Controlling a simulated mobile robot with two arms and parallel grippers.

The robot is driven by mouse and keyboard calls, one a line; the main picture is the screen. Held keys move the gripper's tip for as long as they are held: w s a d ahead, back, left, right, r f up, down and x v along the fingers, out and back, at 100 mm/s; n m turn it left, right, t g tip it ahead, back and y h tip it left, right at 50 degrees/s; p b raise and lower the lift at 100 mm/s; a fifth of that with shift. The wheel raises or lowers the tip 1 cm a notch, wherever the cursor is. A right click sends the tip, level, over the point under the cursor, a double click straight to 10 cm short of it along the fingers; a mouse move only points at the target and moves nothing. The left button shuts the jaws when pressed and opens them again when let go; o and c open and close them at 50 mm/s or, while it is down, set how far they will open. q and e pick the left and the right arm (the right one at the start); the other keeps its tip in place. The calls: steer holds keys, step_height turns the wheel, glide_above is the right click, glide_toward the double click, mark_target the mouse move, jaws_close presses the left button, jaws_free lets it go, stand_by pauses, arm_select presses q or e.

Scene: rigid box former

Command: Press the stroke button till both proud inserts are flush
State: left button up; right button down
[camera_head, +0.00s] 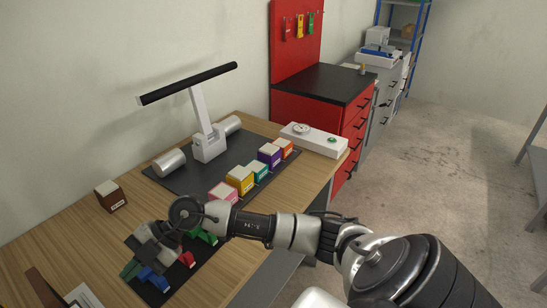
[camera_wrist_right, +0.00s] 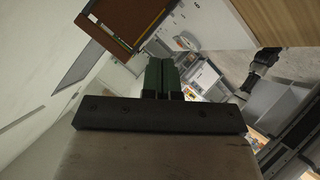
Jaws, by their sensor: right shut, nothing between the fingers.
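A white control box (camera_head: 310,140) with a round dial and a green button (camera_head: 331,140) stands at the right end of the bench. Several coloured blocks with pale tops stand in a row on the black mat (camera_head: 190,178), among them a yellow block (camera_head: 240,180) and a purple block (camera_head: 268,154). I cannot tell which inserts stand proud. My right gripper (camera_head: 150,248) is over the near left mat, far from the button. In the right wrist view its two green fingers (camera_wrist_right: 161,68) are together, with nothing between them. My left gripper is not in view.
A white stand (camera_head: 206,135) with a black bar and silver cylinders rises behind the block row. Red, green and blue pieces (camera_head: 155,280) lie near my right gripper. A brown block (camera_head: 110,196) stands at the left. Bare wood lies between the two mats.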

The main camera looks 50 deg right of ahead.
steer(key=s+a+r+m+t+y, duration=0.2)
steer(key=a+r+t+y, duration=0.2)
steer(key=r+t+y, duration=0.15)
steer(key=d+r+m+t+h, duration=0.3)
steer(key=d+m+t+h, duration=0.1)
steer(key=m+t, duration=0.5)
steer(key=s+d+f+m+g+h, duration=0.4)
steer(key=s+d+f+m+h, duration=0.2)
steer(key=d+f+m+h, duration=0.7)
steer(key=s+a+f+n+g, duration=0.2)
steer(key=s+a+f+g, duration=0.1)
steer(key=s+f+g, duration=0.8)
steer(key=s+f, duration=0.4)
steer(key=f, duration=0.9)
steer(key=s+f, duration=0.4)
steer(key=f, duration=0.8)
steer(key=s+d+f+g, duration=0.1)
steer(key=s+d+f, duration=0.1)
steer(key=s+f, duration=1.1)
steer(key=shift+s+d, duration=0.15)
steer(key=shift+s, duration=0.9)
